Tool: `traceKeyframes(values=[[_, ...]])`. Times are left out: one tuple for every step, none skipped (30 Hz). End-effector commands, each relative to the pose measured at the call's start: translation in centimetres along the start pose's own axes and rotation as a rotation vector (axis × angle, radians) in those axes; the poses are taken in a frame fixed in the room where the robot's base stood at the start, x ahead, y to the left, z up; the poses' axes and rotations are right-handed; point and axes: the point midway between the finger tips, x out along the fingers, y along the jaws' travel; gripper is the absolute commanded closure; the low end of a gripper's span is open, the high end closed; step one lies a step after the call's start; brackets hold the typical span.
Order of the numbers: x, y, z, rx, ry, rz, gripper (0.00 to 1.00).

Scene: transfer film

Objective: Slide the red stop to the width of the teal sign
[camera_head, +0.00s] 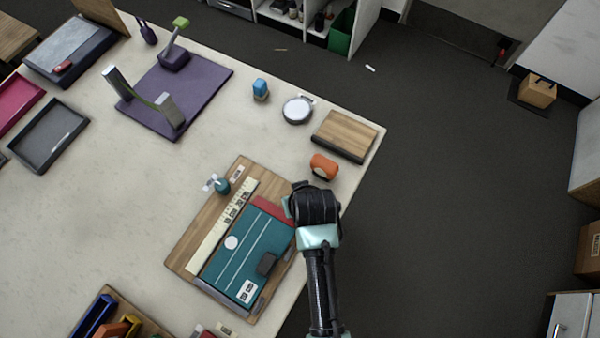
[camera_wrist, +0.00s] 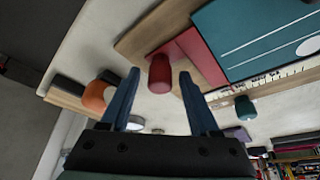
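The teal sign (camera_wrist: 262,40), with white lines and a white disc, lies on a wooden board with a ruler strip; it also shows in the head view (camera_head: 230,268). The flat red stop (camera_head: 268,209) lies along the sign's upper edge, touching it or nearly so. In the wrist view the red stop (camera_wrist: 203,57) carries an upright red knob (camera_wrist: 160,75). My gripper (camera_wrist: 159,78) is open, with one blue finger on each side of the knob and gaps visible. In the head view my wrist hides the knob and the stop's right end.
The ruler strip (camera_head: 221,226) runs along the board's left side. A small teal pot with a pinwheel (camera_head: 221,184) stands near its upper end. An orange object (camera_head: 323,167) and a wooden block (camera_head: 345,134) are near my wrist. A dark block (camera_head: 267,263) sits on the sign.

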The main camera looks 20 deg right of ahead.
Motion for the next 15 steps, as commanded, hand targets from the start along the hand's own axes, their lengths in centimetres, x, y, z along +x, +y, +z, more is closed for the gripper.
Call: traceKeyframes(values=[[0.0, 0.0, 0.0, 0.000, 0.000, 0.000, 0.36], [0.0, 0.0, 0.0, 0.000, 0.000, 0.000, 0.36], [0.0, 0.0, 0.0, 0.000, 0.000, 0.000, 0.36], [0.0, 0.0, 0.0, 0.000, 0.000, 0.000, 0.36], [0.0, 0.0, 0.0, 0.000, 0.000, 0.000, 0.36], [0.0, 0.0, 0.0, 0.000, 0.000, 0.000, 0.36], [0.0, 0.0, 0.0, 0.000, 0.000, 0.000, 0.36], [0.0, 0.0, 0.0, 0.000, 0.000, 0.000, 0.36], [-0.1, 0.0, 0.0, 0.001, 0.000, 0.000, 0.36], [-0.2, 0.0, 0.0, 0.000, 0.000, 0.001, 0.36], [-0.3, 0.0, 0.0, 0.000, 0.000, 0.001, 0.36], [-0.6, 0.1, 0.0, 0.000, 0.001, 0.001, 0.36], [-0.8, 0.1, 0.0, 0.000, 0.002, 0.001, 0.36], [-1.2, 0.1, 0.0, 0.000, 0.002, 0.001, 0.36], [-1.7, 0.1, 0.0, 0.000, 0.001, 0.001, 0.36]])
